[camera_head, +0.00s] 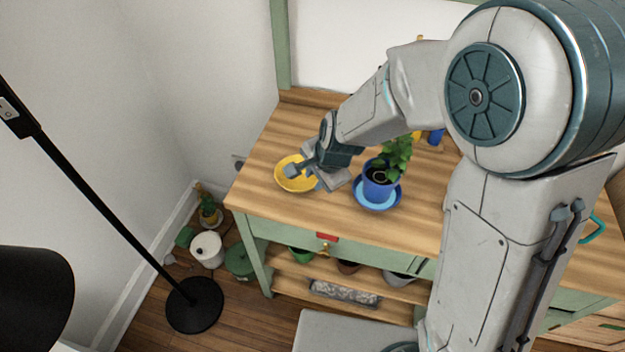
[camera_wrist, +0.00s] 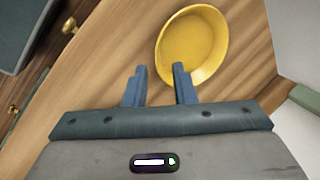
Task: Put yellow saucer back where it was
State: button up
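The yellow saucer (camera_head: 291,177) lies on the wooden tabletop (camera_head: 410,228) near its left end. It is a shallow round dish, and it also shows in the wrist view (camera_wrist: 192,42). My gripper (camera_wrist: 159,72) is open, with its two fingers apart. The right finger reaches the saucer's near rim in the picture; I cannot tell whether it touches. The left finger is outside the saucer, over bare wood. In the head view my gripper (camera_head: 306,172) covers the saucer's right part.
A potted plant in a blue pot (camera_head: 377,186) stands on a blue saucer (camera_head: 379,203) just right of my gripper. A black floor lamp (camera_head: 100,195) stands left of the table. Several pots sit on the lower shelf (camera_head: 330,277). The table's front left is clear.

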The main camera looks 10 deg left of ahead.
jog(key=v, duration=0.8)
jog(key=shift+p, duration=0.45)
jog(key=s+d+r+n+h, duration=0.1)
jog(key=s+d+r+n, duration=0.1)
jog(key=s+d, duration=0.2)
jog(key=s+d+r+n+h, duration=0.1)
jog(key=s+d+n, duration=0.2)
jog(key=d, duration=0.7)
jog(key=s+d+r+n+h, duration=0.1)
jog(key=s+d+r+n, duration=0.1)
jog(key=s+d, duration=0.3)
jog(key=d+n, duration=0.1)
jog(key=d, duration=0.2)
jog(key=shift+r+g, duration=0.3)
jog(key=shift+r, duration=0.05)
